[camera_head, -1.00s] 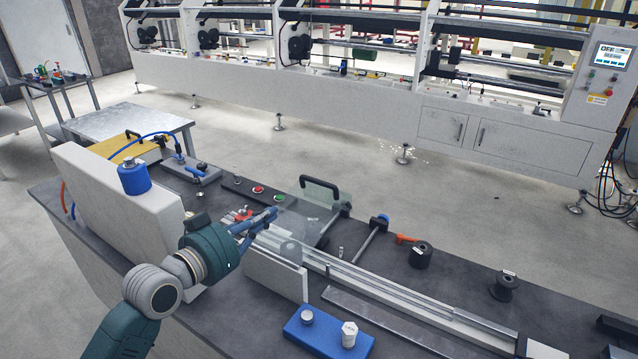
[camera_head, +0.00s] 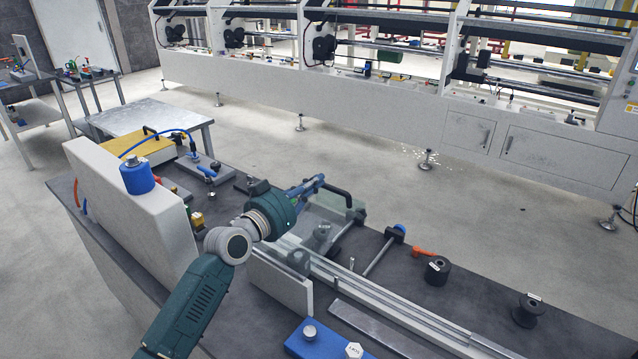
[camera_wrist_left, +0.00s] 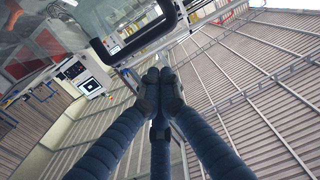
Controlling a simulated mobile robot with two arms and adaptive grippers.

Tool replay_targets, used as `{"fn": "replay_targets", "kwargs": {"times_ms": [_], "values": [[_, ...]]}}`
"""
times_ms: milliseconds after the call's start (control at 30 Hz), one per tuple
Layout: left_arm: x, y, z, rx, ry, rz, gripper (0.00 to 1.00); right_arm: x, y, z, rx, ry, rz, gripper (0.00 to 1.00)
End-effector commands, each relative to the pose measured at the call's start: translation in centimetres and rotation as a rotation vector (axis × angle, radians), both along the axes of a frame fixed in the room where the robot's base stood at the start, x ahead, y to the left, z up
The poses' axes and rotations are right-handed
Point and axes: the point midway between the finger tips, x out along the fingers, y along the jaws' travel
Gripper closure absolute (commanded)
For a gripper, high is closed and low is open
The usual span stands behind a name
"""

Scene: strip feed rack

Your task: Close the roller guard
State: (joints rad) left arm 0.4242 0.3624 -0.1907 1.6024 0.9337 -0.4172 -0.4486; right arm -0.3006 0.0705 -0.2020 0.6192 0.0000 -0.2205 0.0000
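The roller guard (camera_head: 325,217) is a clear panel with a black bar handle (camera_head: 343,194) on its upper edge, over the roller end of the rail on the bench. It appears tilted up; its exact angle is hard to tell. My left gripper (camera_head: 318,182) is beside the handle's left end in the head view. In the left wrist view its fingers (camera_wrist_left: 160,78) are drawn together with nothing visible between them, and the handle (camera_wrist_left: 135,38) shows just beyond the tips. I cannot tell whether they touch it. My right gripper is not in view.
A white upright housing (camera_head: 135,205) with a blue cap stands left of my arm. A rail (camera_head: 390,295) runs right from the guard. A blue block (camera_head: 310,342) lies in front; black spools (camera_head: 437,270) and an orange lever (camera_head: 424,252) are to the right.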

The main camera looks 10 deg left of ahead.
Motion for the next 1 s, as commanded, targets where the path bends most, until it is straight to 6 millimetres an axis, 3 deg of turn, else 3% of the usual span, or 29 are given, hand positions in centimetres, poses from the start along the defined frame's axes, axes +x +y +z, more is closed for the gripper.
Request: {"fn": "replay_targets", "kwargs": {"times_ms": [167,633,767,1000], "values": [[1.3,-0.5,-1.6,0.000,0.003,0.000,1.00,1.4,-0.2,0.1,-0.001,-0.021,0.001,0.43],[1.7,-0.7,-2.2,0.002,0.004,0.000,1.00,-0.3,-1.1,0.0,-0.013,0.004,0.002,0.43],[2.1,-0.9,-2.4,0.018,0.043,0.000,1.00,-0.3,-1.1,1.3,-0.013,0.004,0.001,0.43],[3.4,-1.4,-5.4,0.077,0.187,-0.001,1.00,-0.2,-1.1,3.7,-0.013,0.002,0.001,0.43]]}}
